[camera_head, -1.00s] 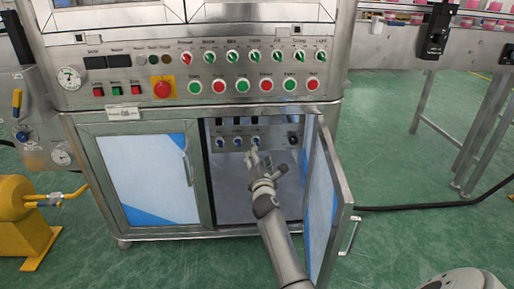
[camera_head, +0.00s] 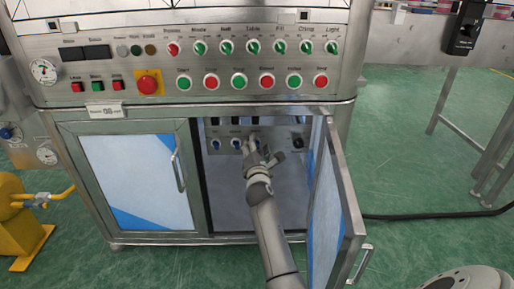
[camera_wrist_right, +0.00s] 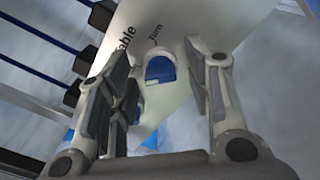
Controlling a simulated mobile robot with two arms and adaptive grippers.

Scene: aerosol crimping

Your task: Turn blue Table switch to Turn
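The blue Table switch (camera_wrist_right: 160,69) sits on a pale panel in the right wrist view, with "Table" and "Turn" lettering beside it. My right gripper (camera_wrist_right: 166,75) is open, with its two fingers apart on either side of the switch. I cannot tell whether they touch it. In the head view my right gripper (camera_head: 254,145) reaches into the open cabinet, at the right end of the row of blue switches, and mostly hides that switch. My left gripper is not in view.
Two other blue switches (camera_head: 215,144) (camera_head: 236,143) are left of my gripper. The open cabinet door (camera_head: 335,205) stands close right of my arm. The left door (camera_head: 140,180) is shut. Above is a panel of green and red knobs and buttons (camera_head: 238,81).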

